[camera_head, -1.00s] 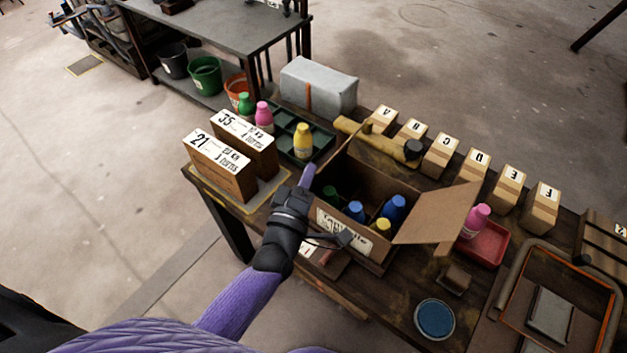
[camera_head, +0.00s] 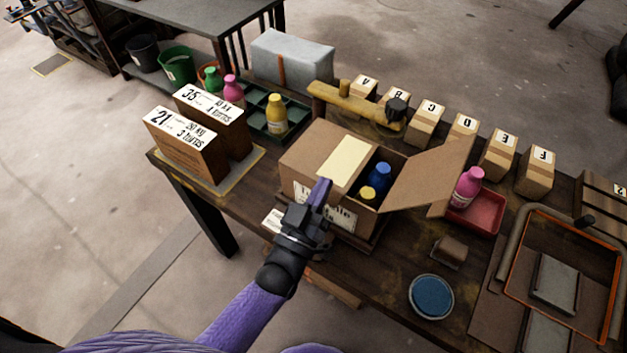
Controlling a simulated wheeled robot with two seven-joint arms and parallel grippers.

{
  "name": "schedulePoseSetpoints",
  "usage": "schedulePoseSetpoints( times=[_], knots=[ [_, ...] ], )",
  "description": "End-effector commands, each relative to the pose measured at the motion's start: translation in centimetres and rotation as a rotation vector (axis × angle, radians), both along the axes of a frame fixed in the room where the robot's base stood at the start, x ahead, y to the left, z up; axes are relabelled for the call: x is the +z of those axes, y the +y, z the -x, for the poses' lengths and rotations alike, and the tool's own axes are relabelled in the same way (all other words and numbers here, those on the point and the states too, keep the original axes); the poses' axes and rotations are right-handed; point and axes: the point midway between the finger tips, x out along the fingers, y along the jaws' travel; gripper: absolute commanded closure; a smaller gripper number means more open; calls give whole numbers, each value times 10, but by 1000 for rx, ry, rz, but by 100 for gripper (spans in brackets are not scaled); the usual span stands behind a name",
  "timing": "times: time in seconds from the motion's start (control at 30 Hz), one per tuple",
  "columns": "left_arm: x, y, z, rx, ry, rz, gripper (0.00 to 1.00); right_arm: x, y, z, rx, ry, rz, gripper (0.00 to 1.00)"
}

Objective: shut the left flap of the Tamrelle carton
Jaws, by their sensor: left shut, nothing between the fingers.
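The Tamrelle carton (camera_head: 341,217) stands on the wooden workbench, its front label partly hidden by my left gripper. Its left flap (camera_head: 310,150) lies folded over the left part of the opening, with a pale yellow strip (camera_head: 348,160) on it. Its right flap (camera_head: 433,177) stands open, slanting out to the right. A blue-capped bottle (camera_head: 379,177) and a yellow-capped bottle (camera_head: 368,194) show in the uncovered right part. My left gripper (camera_head: 320,195) is shut and empty at the carton's front, its fingertips near the left flap's front edge. My right gripper is not in view.
Left of the carton stand two labelled boxes (camera_head: 186,146) and a green tray (camera_head: 262,138) with a yellow bottle (camera_head: 277,114). A pink bottle (camera_head: 468,186) stands in a red tray (camera_head: 487,214) at right. Lettered boxes (camera_head: 425,124) line the back. A blue dish (camera_head: 432,296) sits in front.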

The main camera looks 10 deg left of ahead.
Motion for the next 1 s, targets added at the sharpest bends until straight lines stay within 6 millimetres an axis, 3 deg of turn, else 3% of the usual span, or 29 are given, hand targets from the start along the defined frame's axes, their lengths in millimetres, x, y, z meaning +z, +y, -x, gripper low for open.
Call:
schedulePoseSetpoints(
  times=[0.1,0.4,1.0],
  knots=[
    [-15,-3,1,0,-28,-80,100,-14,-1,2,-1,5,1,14],
    [-32,-7,2,-1,-81,-223,100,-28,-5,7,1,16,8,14],
    [-38,-8,3,0,-100,-281,100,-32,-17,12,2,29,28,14]
  ],
)
